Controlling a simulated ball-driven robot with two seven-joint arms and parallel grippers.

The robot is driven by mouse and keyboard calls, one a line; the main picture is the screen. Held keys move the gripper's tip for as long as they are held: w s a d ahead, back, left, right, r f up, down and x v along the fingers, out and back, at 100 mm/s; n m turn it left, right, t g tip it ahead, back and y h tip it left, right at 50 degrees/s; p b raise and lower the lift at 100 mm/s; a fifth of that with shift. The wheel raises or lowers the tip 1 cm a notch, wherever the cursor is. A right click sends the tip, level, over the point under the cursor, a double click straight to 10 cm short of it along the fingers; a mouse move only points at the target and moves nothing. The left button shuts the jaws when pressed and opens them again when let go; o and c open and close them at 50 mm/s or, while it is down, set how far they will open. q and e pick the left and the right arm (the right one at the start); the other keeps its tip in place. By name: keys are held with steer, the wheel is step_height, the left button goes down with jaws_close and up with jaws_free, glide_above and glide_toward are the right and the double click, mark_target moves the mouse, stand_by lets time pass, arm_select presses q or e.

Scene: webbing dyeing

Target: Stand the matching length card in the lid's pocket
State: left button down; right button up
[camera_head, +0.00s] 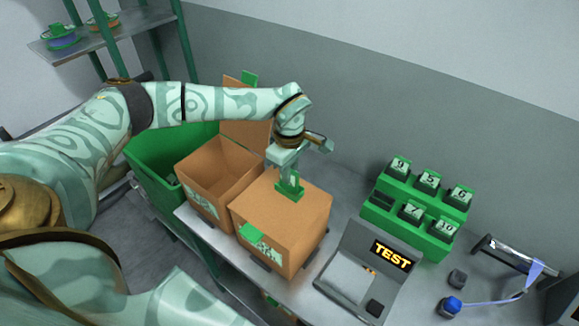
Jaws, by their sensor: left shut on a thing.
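My left gripper (288,172) points down over the closed cardboard box (305,210). It is shut on a small card, mostly hidden by the fingers. The fingertips are at the green pocket (291,193) on the box lid. Whether the card's lower edge rests fully in the pocket I cannot tell, and its number is not readable. A green card rack (415,240) stands to the right with dark cards marked 9, 5 and 6 above, and 7 and 10 below. Its lower left slot is empty. My right gripper is not in view.
An open cardboard box (205,163) stands just left of the closed one, with a green bin (150,150) beyond. A grey device with a TEST display (391,254) stands in front of the rack. A blue-capped item (450,306) lies at the right.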

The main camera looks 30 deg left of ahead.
arm_select(q)
steer(key=shift+f, duration=0.45)
steer(key=c, duration=1.4)
jaws_free()
steer(key=shift+o, duration=0.2)
steer(key=shift+r, duration=0.1)
step_height(320, 180, up, 16)
steer(key=shift+p, duration=0.35)
steer(key=shift+s, duration=0.1)
